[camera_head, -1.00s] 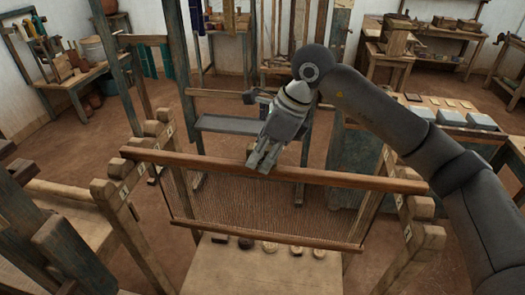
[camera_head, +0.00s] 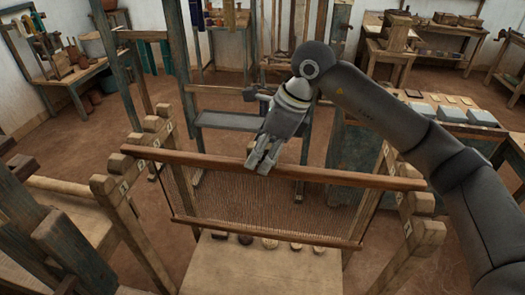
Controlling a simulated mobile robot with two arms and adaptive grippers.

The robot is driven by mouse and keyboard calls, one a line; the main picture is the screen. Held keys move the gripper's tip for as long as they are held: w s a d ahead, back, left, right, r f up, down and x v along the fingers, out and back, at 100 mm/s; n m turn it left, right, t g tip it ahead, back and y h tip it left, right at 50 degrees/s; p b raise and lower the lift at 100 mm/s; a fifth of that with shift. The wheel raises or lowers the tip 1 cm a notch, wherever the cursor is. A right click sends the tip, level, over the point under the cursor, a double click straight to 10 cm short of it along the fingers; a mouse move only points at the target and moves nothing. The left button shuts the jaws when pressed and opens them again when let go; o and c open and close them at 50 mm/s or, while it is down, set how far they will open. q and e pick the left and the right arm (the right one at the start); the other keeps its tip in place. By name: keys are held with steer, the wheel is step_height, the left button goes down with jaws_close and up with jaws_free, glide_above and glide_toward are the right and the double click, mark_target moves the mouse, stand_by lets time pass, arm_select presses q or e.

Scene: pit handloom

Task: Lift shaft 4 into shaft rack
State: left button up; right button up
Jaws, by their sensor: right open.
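The shaft has a long brown wooden top bar (camera_head: 345,177), a sheet of fine heddles (camera_head: 255,200) and a thinner lower bar (camera_head: 285,237). It hangs across the shaft rack, whose notched wooden sides stand at left (camera_head: 112,193) and right (camera_head: 424,238) with small number labels. The top bar's ends lie over these sides; I cannot read for sure which slot they are in. My right gripper (camera_head: 262,161) is open at the middle of the top bar, its fingers at the bar and pointing down. Whether they touch it is unclear. My left gripper is not in view.
Below the shaft is a pale wooden board (camera_head: 245,272) with several small round and dark pieces along its far edge. A grey bench (camera_head: 229,121) stands behind the rack. Dark loom timbers (camera_head: 75,250) fill the near left. Worktables line the far wall.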

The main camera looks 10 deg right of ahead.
steer(key=v, duration=1.2)
stand_by(0.5)
